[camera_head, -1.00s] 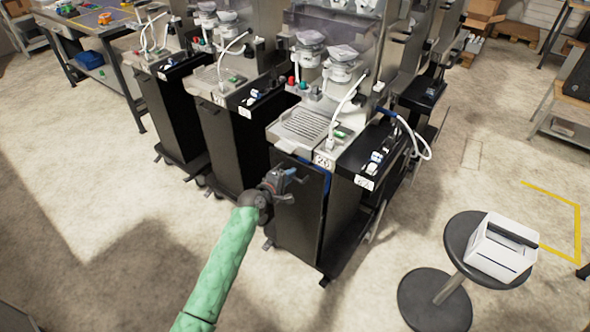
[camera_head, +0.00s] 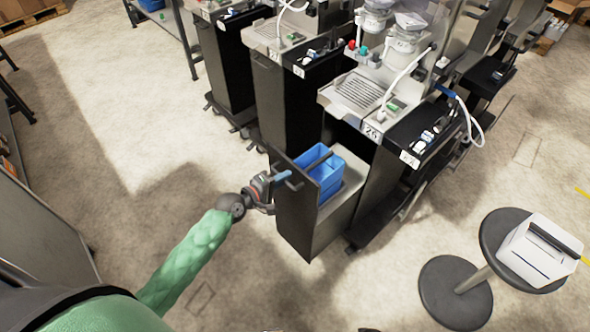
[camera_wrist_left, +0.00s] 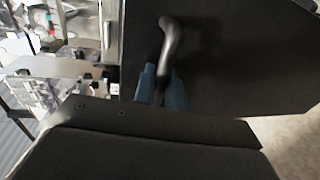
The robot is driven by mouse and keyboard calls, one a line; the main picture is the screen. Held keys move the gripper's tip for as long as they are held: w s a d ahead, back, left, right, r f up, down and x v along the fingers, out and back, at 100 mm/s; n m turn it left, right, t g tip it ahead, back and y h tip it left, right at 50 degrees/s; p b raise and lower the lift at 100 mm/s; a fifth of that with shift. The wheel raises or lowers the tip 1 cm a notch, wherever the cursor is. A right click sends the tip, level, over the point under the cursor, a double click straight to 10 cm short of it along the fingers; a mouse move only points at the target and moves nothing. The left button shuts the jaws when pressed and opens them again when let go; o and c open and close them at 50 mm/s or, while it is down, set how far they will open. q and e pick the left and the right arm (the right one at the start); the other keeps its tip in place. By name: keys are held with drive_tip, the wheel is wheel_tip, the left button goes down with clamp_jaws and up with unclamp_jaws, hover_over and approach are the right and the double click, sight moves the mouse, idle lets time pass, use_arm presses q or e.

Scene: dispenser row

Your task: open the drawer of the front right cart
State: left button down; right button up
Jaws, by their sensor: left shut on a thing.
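The front right cart (camera_head: 345,126) stands in the middle right of the head view. Its drawer (camera_head: 303,213) is pulled well out toward the left, with a blue bin (camera_head: 318,172) showing inside. My left gripper (camera_head: 284,176) is at the top of the drawer's dark front panel, shut on its handle. In the left wrist view the blue fingertips (camera_wrist_left: 160,90) sit on either side of the black curved handle (camera_wrist_left: 172,38), in front of the dark panel (camera_wrist_left: 235,55). My right gripper is not in view.
More dispenser carts (camera_head: 283,85) stand in a row to the left and behind. A round stool (camera_head: 508,222) with a white box (camera_head: 540,250) on it is at the right. A grey cabinet (camera_head: 40,235) is at the left edge. The floor around the drawer front is clear.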

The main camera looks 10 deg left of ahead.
use_arm(q)
drive_tip(key=shift+v, duration=0.9)
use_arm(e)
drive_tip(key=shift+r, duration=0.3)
use_arm(q)
drive_tip(key=shift+f, duration=0.2)
drive_tip(key=c, duration=1.8)
unclamp_jaws()
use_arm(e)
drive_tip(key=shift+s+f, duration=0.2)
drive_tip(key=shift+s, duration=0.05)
use_arm(q)
drive_tip(key=shift+s+a+r, duration=0.1)
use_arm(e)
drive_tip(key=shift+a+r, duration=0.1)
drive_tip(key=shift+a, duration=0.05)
